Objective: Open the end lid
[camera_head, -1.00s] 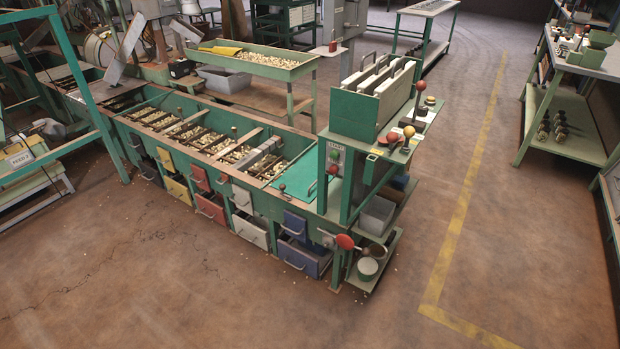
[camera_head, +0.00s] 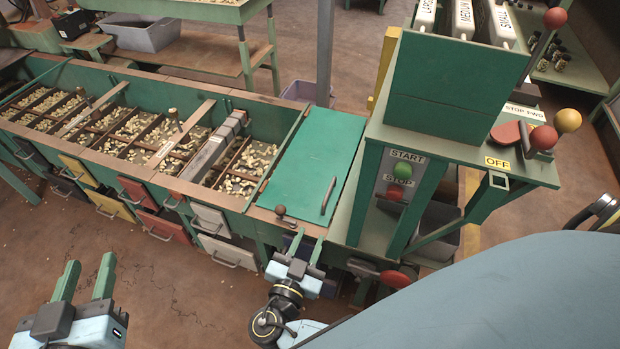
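The end lid (camera_head: 312,160) is a flat green panel over the right end of the long hopper bench. It lies shut, with a bar handle (camera_head: 329,195) near its right edge. A dark ball-ended lever (camera_head: 280,210) stands by its front left corner. My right gripper (camera_head: 308,240) is in front of the bench's front edge, below the lid and the lever. Its green fingers are apart with nothing seen between them. My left gripper (camera_head: 88,268) is open and empty over the floor at the lower left, far from the lid.
Open hopper compartments with nuts (camera_head: 140,125) lie left of the lid. A green stand (camera_head: 440,95) with START and STOP buttons and ball-topped levers rises to the right. Coloured drawers (camera_head: 160,223) line the bench front. My blue arm covers the lower right.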

